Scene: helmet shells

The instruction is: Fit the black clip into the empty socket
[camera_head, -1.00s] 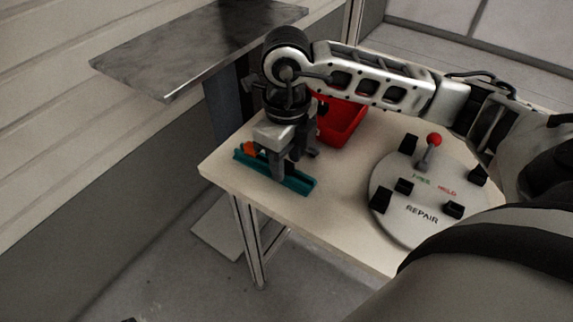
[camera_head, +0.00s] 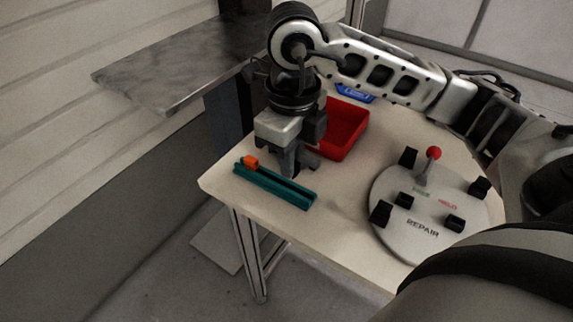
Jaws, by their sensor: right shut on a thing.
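My right gripper (camera_head: 290,170) points down just above and behind the teal rail (camera_head: 300,200). Its jaws are shut on a small dark thing that I take to be the black clip; the fingers hide most of it. An orange piece (camera_head: 251,161) sits at the left end of the rail. A round grey board (camera_head: 388,190) marked "REPAIR" lies to the right, with several black blocks, such as one at the left edge (camera_head: 381,212), standing on it. I cannot make out which place is the empty socket. My left gripper is out of view.
A red bin (camera_head: 352,150) stands behind the gripper, with a blue item (camera_head: 355,94) beyond it. A red-knobbed lever (camera_head: 433,153) rises from the board's back. The table (camera_head: 330,235) is clear between rail and board. A dark shelf (camera_head: 160,75) overhangs at the left.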

